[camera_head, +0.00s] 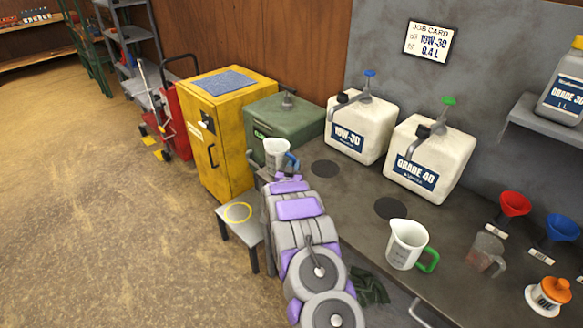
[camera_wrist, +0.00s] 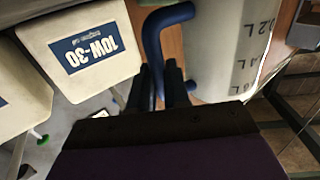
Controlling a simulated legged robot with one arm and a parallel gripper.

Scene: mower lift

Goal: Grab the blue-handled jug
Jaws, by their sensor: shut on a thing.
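The blue-handled jug (camera_head: 276,152) is a pale measuring jug near the left end of the workbench, in front of the green can. Its blue handle (camera_head: 293,161) faces right, and my arm hides its base. In the wrist view the jug (camera_wrist: 215,50) shows its markings, and its blue handle (camera_wrist: 152,45) runs down to my gripper (camera_wrist: 165,88). The fingers are shut on the handle. In the head view my gripper (camera_head: 288,175) is just below the handle. I cannot tell whether the jug touches the bench.
A green-handled jug (camera_head: 408,244), 10W-30 container (camera_head: 361,127) and GRADE 40 container (camera_head: 430,157) stand on the workbench (camera_head: 350,205). A green can (camera_head: 270,122) and yellow cabinet (camera_head: 222,145) stand behind the jug. A low stool (camera_head: 240,228) stands left; floor beyond is open.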

